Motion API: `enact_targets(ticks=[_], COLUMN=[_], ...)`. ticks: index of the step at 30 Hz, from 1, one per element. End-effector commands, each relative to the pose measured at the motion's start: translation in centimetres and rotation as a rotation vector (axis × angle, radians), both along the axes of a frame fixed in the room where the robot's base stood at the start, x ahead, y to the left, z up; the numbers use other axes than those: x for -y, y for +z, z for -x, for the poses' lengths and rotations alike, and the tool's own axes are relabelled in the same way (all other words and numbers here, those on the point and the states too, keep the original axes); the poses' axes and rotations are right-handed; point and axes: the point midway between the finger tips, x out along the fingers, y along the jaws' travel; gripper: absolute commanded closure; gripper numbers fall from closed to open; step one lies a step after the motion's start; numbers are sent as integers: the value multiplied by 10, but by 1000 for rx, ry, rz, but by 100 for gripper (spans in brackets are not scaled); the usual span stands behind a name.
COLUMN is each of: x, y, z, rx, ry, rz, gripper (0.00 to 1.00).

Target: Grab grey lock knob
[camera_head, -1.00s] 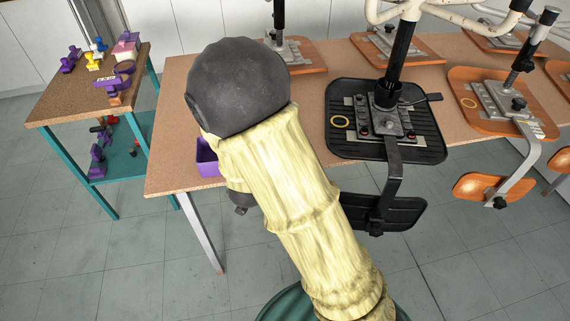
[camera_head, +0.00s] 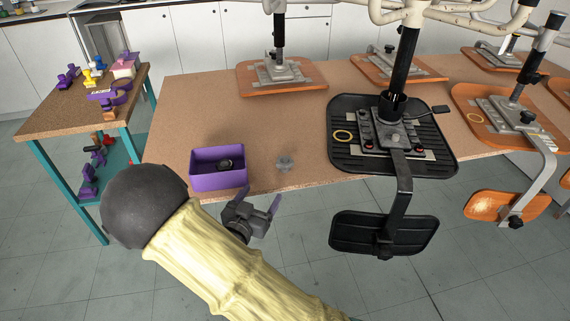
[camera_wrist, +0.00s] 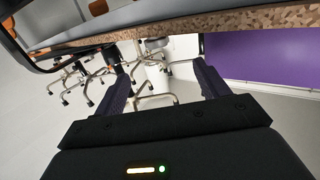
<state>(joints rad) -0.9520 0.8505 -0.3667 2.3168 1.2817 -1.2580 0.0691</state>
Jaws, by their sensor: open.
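The grey lock knob (camera_head: 285,162) is a small star-shaped piece on the tabletop, near its front edge and to the right of the purple box. In the wrist view, which looks upside down, a grey shape that seems to be the knob (camera_wrist: 157,43) shows against the table edge, between and beyond the finger lines. My gripper (camera_head: 258,196) is open and empty in front of the table edge, below and left of the knob in the head view. Its two purple-grey fingers (camera_wrist: 158,75) are spread in the wrist view and apart from the knob.
The purple box (camera_head: 219,180) with a dark round piece inside stands left of the knob; it fills the right of the wrist view (camera_wrist: 265,50). A black chair seat (camera_head: 345,155) lies to the right. The tabletop (camera_head: 200,110) behind the knob is clear.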

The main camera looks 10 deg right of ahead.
Motion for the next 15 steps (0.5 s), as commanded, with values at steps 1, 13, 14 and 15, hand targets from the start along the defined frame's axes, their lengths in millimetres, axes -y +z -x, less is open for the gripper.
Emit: enact_targets(ticks=[1,13,14,15], x=[6,46,49,52], y=[-1,-4,-4,-5], z=[-7,-66,-70,-75], rx=[1,0,1,0], ry=[-5,-4,-3,-3], rz=[0,-1,0,-1], gripper=[26,26,26,26])
